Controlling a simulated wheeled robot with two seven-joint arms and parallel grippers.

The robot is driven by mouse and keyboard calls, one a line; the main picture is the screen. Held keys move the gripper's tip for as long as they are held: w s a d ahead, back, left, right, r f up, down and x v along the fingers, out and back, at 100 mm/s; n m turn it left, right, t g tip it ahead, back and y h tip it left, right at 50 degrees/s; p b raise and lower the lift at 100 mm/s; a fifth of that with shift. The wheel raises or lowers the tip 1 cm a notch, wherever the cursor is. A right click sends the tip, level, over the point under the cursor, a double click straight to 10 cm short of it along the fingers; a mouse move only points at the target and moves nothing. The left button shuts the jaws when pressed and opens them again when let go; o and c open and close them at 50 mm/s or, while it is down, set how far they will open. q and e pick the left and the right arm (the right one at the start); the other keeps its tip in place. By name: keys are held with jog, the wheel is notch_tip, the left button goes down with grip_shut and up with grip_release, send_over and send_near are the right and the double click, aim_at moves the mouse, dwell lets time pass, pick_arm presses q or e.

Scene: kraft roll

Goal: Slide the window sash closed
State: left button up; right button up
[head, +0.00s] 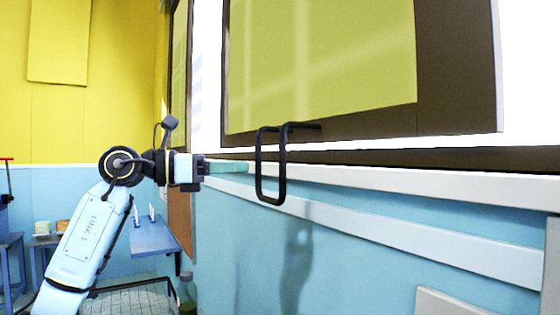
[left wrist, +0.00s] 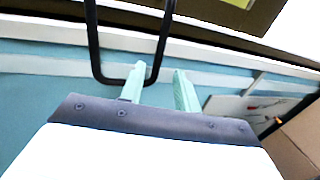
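The window sash (head: 455,75) has a dark brown frame around a yellow-green pane. A black loop handle (head: 282,175) hangs at its lower edge; it also shows in the left wrist view (left wrist: 94,45). My left gripper (head: 246,167) points right, its teal fingertips just left of the handle in the head view. In the left wrist view my left gripper (left wrist: 160,68) is open, and the handle's right bar appears between its two fingertips. I cannot tell whether they touch. My right gripper is not in view.
A white sill (head: 400,179) runs under the window along the blue wall. Bright white space (head: 532,80) shows right of the sash. A blue shelf (head: 152,238) stands lower left, with a bottle (head: 187,292) below. A brown box (left wrist: 300,140) is at right in the wrist view.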

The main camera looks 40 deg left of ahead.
pick_arm(q)
jog(key=p, duration=0.5)
send_over(282, 192)
jog(key=shift+w+a, duration=0.2)
jog(key=shift+w, duration=0.15)
grip_shut()
dwell(0.9)
